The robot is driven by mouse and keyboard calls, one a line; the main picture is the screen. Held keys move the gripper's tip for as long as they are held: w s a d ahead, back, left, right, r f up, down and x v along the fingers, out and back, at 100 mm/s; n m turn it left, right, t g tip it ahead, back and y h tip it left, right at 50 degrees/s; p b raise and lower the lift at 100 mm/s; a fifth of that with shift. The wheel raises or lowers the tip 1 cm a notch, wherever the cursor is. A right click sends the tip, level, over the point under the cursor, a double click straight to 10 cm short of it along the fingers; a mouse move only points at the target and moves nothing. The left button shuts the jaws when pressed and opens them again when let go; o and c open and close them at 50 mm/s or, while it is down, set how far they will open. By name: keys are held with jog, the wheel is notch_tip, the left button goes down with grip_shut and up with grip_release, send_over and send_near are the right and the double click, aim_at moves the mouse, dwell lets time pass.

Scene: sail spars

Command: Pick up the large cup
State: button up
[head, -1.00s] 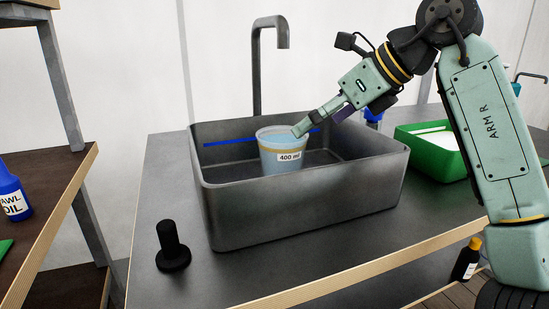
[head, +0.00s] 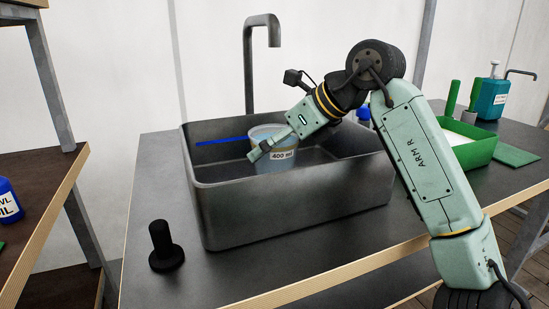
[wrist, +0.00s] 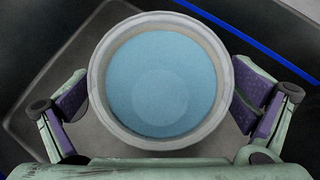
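The large cup (head: 284,165) stands upright in the grey sink (head: 300,212). It is pale, with a "400 ml" label, and my gripper hides part of it. In the wrist view I look down into the cup (wrist: 160,85), with its light rim and blue inside. My gripper (wrist: 160,78) has one purple-padded finger on each side of the cup, spread wide. The pads are close to the cup's wall; I cannot tell whether they touch it. In the head view my gripper (head: 258,152) is at the cup's near side.
A tap (head: 248,70) rises behind the sink. A blue strip (head: 222,140) runs along its inner back wall. A black peg (head: 164,246) stands on the bench at front left. A green tray (head: 468,150) and teal pump bottle (head: 491,98) are at right.

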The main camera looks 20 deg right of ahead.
jog(key=c, duration=1.5)
jog(key=shift+c, duration=0.4)
jog(key=shift+r, duration=0.1)
